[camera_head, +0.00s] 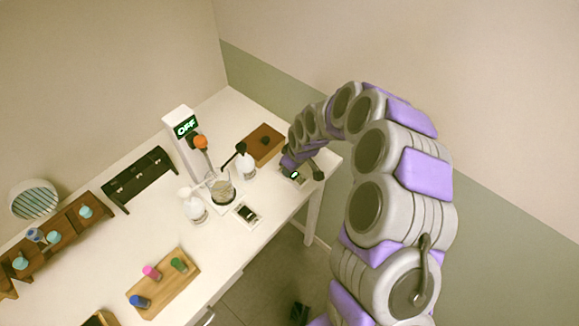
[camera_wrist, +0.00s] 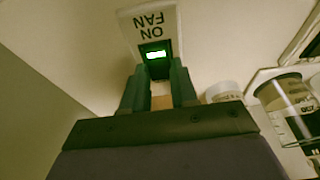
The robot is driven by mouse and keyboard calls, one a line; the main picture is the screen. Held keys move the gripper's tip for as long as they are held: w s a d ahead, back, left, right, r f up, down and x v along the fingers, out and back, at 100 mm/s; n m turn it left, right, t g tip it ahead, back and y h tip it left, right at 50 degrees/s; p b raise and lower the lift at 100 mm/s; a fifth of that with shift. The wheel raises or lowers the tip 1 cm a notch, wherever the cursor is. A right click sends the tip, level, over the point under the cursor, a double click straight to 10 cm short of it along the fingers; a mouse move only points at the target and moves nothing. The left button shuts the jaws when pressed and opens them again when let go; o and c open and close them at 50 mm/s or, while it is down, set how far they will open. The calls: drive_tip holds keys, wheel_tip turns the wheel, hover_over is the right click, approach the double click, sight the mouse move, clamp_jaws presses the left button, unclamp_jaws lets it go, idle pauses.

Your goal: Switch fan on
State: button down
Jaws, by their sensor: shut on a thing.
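The fan switch (camera_wrist: 155,55) is a small dark block with a lit green face on a white plate. The plate (camera_wrist: 150,22) reads "FAN ON", upside down in the wrist view. In the head view, the switch's green light (camera_head: 294,175) shows at the table's right end, partly hidden by my arm. My gripper (camera_wrist: 157,76) is at the switch, its two dark fingers on either side of the block's near end, shut on it. The fingertips are hard to make out in the head view. A round white slatted unit (camera_head: 34,200), possibly the fan, is at the far left.
A white tower (camera_head: 183,140) with a green "OFF" display stands at the back. A glass beaker (camera_head: 222,188), white bottles (camera_head: 194,206) and a brown board (camera_head: 264,145) are near. Wooden racks (camera_head: 165,284) hold colored bottles at left. The table's front edge is close.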

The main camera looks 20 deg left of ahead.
idle(0.3)
drive_tip(key=c, duration=0.9)
unclamp_jaws()
drive_tip(key=shift+d, duration=0.1)
drive_tip(key=p+v, duration=0.1)
drive_tip(key=v, duration=1.6)
drive_tip(key=shift+d+r+p, duration=0.1)
drive_tip(key=shift+r+p, duration=0.05)
drive_tip(key=shift+p, duration=0.25)
